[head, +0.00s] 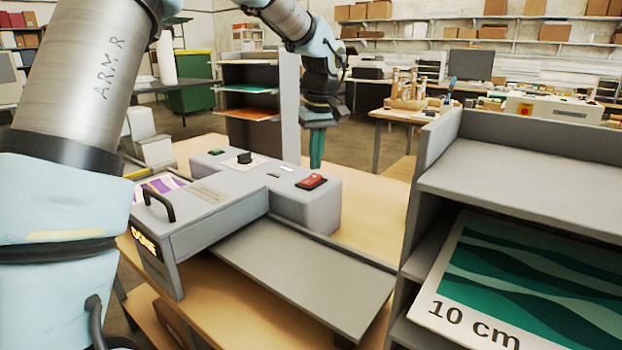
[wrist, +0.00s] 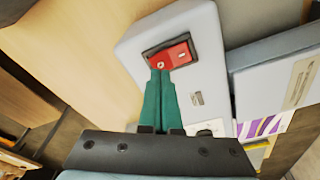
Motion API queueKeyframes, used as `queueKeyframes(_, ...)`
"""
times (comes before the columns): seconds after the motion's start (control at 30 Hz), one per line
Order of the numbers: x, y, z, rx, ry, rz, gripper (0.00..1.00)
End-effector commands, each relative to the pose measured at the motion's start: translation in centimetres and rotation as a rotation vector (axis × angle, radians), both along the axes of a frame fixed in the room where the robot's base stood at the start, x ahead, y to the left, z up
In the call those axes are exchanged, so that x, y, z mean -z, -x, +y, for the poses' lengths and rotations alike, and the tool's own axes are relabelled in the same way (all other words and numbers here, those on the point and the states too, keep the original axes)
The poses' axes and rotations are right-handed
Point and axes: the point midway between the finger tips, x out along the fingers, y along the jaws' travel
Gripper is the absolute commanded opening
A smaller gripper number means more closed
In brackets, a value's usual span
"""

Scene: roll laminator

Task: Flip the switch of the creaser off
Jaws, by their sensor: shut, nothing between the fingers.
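The creaser, a grey machine (head: 215,222), stands on a wooden table. A red rocker switch (head: 312,180) in a black frame sits on top at its right end. The wrist view shows the switch (wrist: 172,53) with a round mark at its left end and a short bar at its right. Which end is pressed down I cannot tell. My gripper (head: 316,166) has its green fingers shut and empty, pointing down behind the switch. In the wrist view the fingertips (wrist: 160,72) overlap the switch's lower left edge; contact is unclear.
A grey tray (head: 305,275) extends in front. A grey shelf unit (head: 520,190) stands close on the right.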

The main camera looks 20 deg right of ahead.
Motion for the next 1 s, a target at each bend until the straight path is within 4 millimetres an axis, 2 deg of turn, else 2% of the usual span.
queueKeyframes(1.0,1.3,0.0,0.0,0.000,0.000,0.000,0.00)
